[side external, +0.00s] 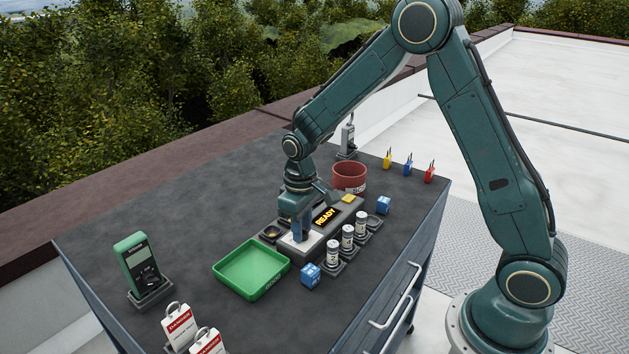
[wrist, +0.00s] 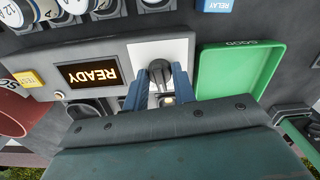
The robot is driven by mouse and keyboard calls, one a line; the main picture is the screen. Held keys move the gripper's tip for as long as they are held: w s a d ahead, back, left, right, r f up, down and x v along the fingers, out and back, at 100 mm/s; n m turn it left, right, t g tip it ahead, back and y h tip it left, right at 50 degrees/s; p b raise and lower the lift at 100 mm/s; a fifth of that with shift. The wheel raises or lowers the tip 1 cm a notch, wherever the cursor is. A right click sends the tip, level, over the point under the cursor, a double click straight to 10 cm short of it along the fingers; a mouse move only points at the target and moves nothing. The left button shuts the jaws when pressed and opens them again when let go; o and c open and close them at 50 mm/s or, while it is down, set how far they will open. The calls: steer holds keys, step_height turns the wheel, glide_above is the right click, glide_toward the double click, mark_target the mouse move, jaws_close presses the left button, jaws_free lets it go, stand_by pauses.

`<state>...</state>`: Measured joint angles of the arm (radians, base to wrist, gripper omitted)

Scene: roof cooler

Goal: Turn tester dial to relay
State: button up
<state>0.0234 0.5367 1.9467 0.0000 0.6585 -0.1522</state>
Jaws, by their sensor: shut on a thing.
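The grey tester (side external: 345,212) stands on the cart top, its display (side external: 325,216) lit with READY. Its dark dial (wrist: 159,72) sits on a white plate (wrist: 178,50) at one end of the tester, seen in the wrist view. My gripper (wrist: 160,84) points down with its two blue fingers on either side of the dial, shut on it. In the side view my gripper (side external: 300,236) stands over the white plate and hides the dial. I cannot read any dial markings or tell which one the dial points to.
A green tray (side external: 251,270) lies close beside the plate. A blue RELAY block (side external: 310,275) and several white canisters (side external: 347,238) stand along the tester's near side. A red cup (side external: 349,177) is behind. A green meter (side external: 137,262) and danger tags (side external: 179,325) stand left.

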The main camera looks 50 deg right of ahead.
steer(key=m, duration=1.3)
stand_by(0.4)
steer(key=o, duration=1)
steer(key=shift+r, duration=0.15)
step_height(320, 180, up, 14)
steer(key=shift+f, duration=0.2)
